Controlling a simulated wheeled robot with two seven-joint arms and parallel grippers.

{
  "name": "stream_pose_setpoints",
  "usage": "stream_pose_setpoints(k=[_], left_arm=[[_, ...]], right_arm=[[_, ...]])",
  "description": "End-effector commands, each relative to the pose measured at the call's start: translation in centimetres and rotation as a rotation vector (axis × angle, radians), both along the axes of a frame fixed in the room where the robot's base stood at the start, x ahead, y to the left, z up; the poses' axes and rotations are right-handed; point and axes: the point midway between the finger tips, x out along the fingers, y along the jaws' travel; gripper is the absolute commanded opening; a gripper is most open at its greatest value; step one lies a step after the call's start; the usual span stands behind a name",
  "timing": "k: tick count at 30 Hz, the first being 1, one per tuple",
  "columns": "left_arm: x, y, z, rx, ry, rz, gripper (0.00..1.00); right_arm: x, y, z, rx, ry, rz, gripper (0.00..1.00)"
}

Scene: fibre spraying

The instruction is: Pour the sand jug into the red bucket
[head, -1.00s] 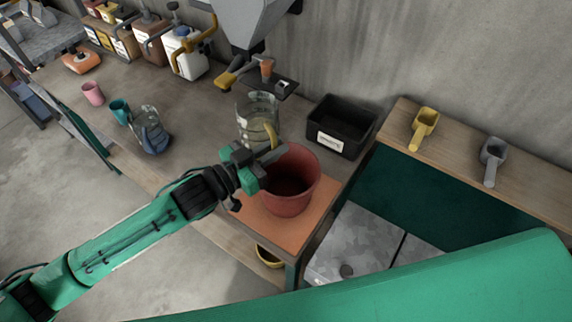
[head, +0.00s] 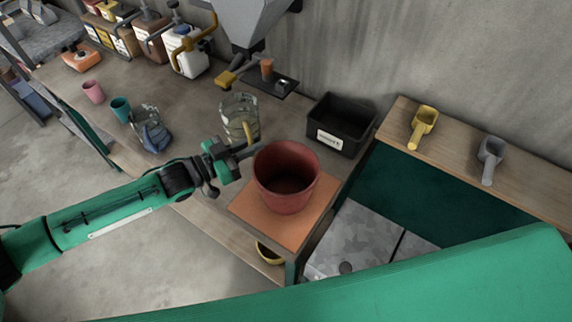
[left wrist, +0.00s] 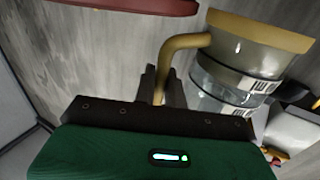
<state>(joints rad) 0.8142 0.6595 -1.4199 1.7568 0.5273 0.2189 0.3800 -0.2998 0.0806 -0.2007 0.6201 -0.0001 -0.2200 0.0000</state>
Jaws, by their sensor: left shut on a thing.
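The sand jug (head: 238,112) is see-through with a yellow handle, and stands left of the red bucket in the head view. My left gripper (head: 235,158) is shut on its handle; the left wrist view shows the handle (left wrist: 185,42) between the fingers (left wrist: 160,86) and the jug (left wrist: 235,62) to the right. The jug is apart from the bucket in the head view; I cannot tell how much sand it holds. The red bucket (head: 286,185) stands upright on an orange mat (head: 262,226); its inside is dark. My right gripper is not in view.
A black bin (head: 347,124) stands behind the bucket, and a hopper (head: 250,22) hangs behind the jug. A second jug with a blue handle (head: 153,135) and two cups stand to the left. Yellow and grey scoops (head: 423,126) lie on the right shelf.

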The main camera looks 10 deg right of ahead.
Motion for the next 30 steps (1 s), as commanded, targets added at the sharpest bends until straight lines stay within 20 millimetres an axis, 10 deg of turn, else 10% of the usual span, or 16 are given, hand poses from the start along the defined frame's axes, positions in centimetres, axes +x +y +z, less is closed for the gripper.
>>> stream_pose_setpoints(k=[30], left_arm=[[-1.3,-1.1,-0.2,0.262,-0.32,0.002,0.0]], right_arm=[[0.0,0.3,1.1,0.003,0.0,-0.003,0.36]])
